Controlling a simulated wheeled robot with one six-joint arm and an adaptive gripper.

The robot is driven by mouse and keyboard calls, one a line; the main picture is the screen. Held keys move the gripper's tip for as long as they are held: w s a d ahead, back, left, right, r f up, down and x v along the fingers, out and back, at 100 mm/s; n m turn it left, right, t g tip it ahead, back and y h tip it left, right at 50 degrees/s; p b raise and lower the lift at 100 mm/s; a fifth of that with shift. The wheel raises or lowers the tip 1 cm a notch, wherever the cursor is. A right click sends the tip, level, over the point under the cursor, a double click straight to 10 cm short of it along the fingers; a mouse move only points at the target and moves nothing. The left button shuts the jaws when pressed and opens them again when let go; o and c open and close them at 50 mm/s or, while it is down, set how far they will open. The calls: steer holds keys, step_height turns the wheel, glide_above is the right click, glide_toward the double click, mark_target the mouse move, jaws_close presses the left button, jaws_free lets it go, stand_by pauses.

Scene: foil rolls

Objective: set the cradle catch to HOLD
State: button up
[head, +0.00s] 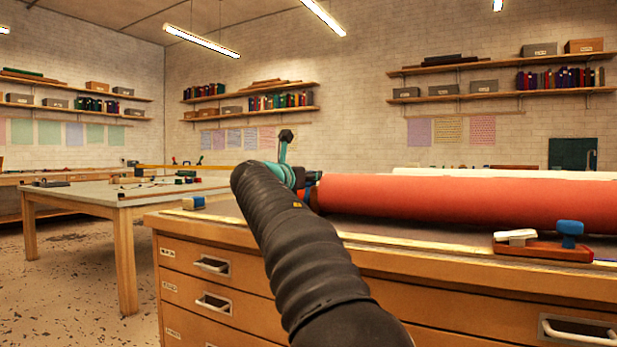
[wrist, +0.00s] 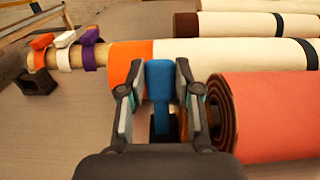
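In the wrist view, an upright blue handle (wrist: 160,82) stands between the fingertips of my gripper (wrist: 160,72), with a dark part below it. The fingers stand on either side of it; I see no clear grip on it. Whether this is the cradle catch, and its setting, I cannot tell. A red roll (wrist: 275,115) lies just right of my gripper, its coiled end facing left. In the head view, my gripper (head: 305,180) is near the left end of the red roll (head: 450,200), mostly hidden by my arm.
A reddish-brown block (head: 545,248) with a white lever and blue knob sits at the cabinet's front right. A small blue-and-white item (head: 194,203) is at its left corner. Cream rolls (wrist: 240,55) lie beyond.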

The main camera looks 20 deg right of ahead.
jaws_close()
stand_by(0.9)
steer(key=o, duration=0.9)
jaws_free()
steer(key=v, duration=1.2)
